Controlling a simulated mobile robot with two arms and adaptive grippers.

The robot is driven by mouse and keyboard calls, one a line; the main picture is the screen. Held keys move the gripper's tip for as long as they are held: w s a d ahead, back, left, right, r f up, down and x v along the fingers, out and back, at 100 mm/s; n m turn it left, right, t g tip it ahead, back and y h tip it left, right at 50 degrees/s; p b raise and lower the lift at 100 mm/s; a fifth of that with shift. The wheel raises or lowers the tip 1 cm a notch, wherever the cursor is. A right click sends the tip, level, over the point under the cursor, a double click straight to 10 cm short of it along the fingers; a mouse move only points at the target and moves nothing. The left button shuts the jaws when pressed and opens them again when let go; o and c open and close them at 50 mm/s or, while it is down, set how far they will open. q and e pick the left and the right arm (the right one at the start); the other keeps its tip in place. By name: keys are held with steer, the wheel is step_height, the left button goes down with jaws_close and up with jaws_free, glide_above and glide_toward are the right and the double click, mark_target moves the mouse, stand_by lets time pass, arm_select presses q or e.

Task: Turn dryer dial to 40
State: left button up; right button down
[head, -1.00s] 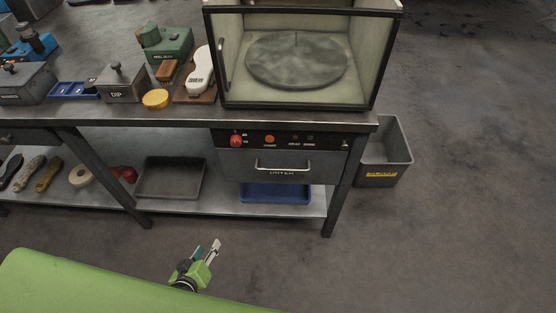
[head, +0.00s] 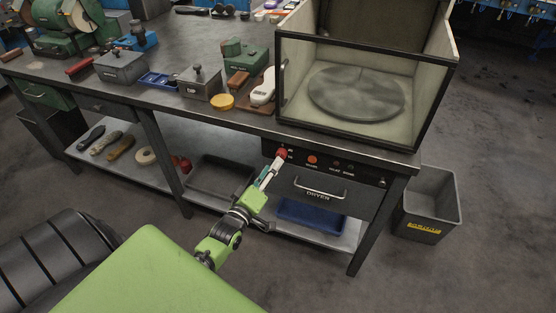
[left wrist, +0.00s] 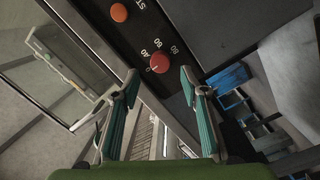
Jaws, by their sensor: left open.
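The red dryer dial (head: 281,154) sits at the left end of the dark control panel above the dryer drawer (head: 319,192). It also shows in the left wrist view (left wrist: 160,63), with white marks including 40, 60 and 80 beside it. My left gripper (head: 272,170) is open, with its fingertips just in front of and below the dial. In the left wrist view my left gripper (left wrist: 160,80) has one finger on each side of the dial in the picture; I cannot tell whether they touch it. My right gripper is not in view.
An orange button (head: 312,160) is right of the dial on the panel. The glass-fronted cabinet (head: 350,140) with a round plate stands on the bench above. A grey bin (head: 432,205) stands right of the bench. A grey tray (head: 220,177) and blue tray (head: 312,216) are on the lower shelf.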

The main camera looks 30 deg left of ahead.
mark_target(280, 156)
arm_select(q)
steer(key=shift+w+a, duration=0.2)
steer(key=shift+w, duration=0.95)
steer(key=shift+w+a, duration=0.15)
steer(key=shift+w, duration=1)
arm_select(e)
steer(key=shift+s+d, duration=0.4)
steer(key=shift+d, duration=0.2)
arm_select(q)
steer(key=c, duration=1.1)
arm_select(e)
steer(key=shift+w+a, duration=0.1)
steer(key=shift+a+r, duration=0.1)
